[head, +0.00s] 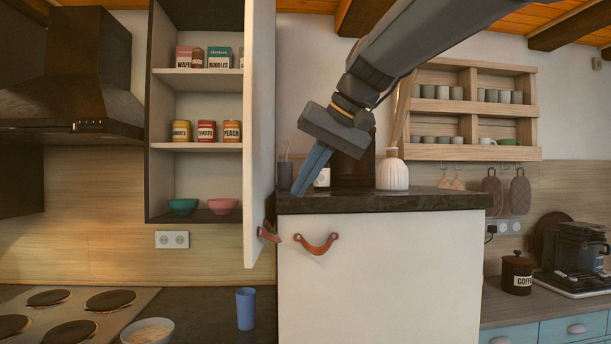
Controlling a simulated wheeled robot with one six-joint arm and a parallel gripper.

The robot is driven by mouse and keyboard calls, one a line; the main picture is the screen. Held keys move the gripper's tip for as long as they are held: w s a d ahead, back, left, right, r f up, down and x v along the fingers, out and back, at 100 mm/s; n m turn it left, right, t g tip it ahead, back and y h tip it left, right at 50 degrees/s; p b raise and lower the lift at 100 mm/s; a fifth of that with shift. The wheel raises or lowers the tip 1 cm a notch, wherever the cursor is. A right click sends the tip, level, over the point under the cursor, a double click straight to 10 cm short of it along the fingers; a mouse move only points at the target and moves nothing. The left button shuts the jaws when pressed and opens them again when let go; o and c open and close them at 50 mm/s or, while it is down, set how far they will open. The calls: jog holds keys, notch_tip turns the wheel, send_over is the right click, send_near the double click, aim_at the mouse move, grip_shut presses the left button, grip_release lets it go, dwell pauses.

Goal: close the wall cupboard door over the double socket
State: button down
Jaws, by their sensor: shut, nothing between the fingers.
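The wall cupboard (149,120) hangs at the left, above the double socket (172,239). Its white door (260,130) stands wide open, swung out from the right side and seen nearly edge-on. A brown leather pull (268,232) is on the door's lower part, on the side facing right. My gripper (297,192) is to the right of the door in the picture, fingers shut and pointing down-left. It holds nothing. Its tips appear above the pull and apart from the door, though the depth between them is hard to tell.
A tall white unit (380,275) with a dark top (440,198) and its own leather pull (316,244) stands right of the door. A white ribbed bottle (392,172) is on top. A blue cup (246,308) and bowl (148,331) stand below the cupboard.

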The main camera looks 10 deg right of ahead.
aim_at(258, 224)
jog(key=w+a+f+p, duration=0.3)
jog(key=a+f, duration=0.2)
jog(key=a, duration=0.1)
jog(key=shift+a, duration=0.25)
jog(key=shift+w, duration=0.1)
jog(key=shift+a, duration=0.15)
